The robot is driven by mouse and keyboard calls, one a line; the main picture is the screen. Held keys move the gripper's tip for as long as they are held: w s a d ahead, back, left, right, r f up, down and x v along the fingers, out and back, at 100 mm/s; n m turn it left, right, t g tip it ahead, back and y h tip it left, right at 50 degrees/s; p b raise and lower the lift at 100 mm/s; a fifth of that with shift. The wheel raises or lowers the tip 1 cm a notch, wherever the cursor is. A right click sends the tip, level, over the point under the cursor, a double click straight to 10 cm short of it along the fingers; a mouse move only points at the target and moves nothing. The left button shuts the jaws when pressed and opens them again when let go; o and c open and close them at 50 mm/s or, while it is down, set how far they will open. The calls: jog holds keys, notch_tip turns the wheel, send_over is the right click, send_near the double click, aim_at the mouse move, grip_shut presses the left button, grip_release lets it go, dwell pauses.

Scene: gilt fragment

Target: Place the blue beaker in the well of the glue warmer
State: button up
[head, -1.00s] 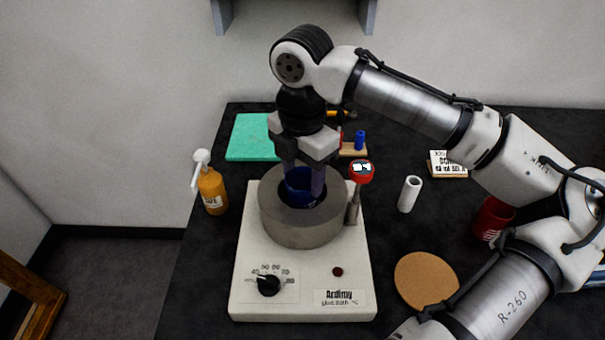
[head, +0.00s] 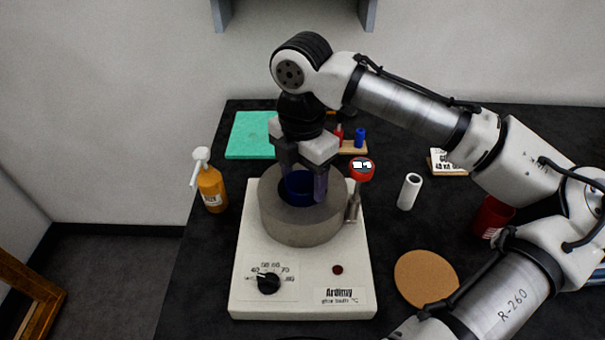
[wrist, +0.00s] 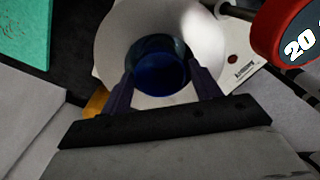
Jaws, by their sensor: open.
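The blue beaker (head: 299,184) sits inside the round well of the glue warmer (head: 300,290), with the grey ring (head: 300,228) around it. In the wrist view the blue beaker (wrist: 160,66) is seen from above inside the pale ring (wrist: 200,35). My gripper (head: 305,188) points down over the well. Its jaws are open, one finger on either side of the beaker. The fingertips reach down to the well's mouth. The beaker's base is hidden in the well.
A red-topped thermometer (head: 361,170) stands close at the ring's right. An orange pump bottle (head: 211,188) stands left, a white cylinder (head: 409,191) right. A cork disc (head: 426,278), a red cup (head: 491,217) and a green mat (head: 250,136) lie around on the dark table.

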notch_tip(320, 180, up, 12)
jog(key=shift+r, duration=0.15)
jog(key=shift+s, duration=0.1)
dwell(1.5)
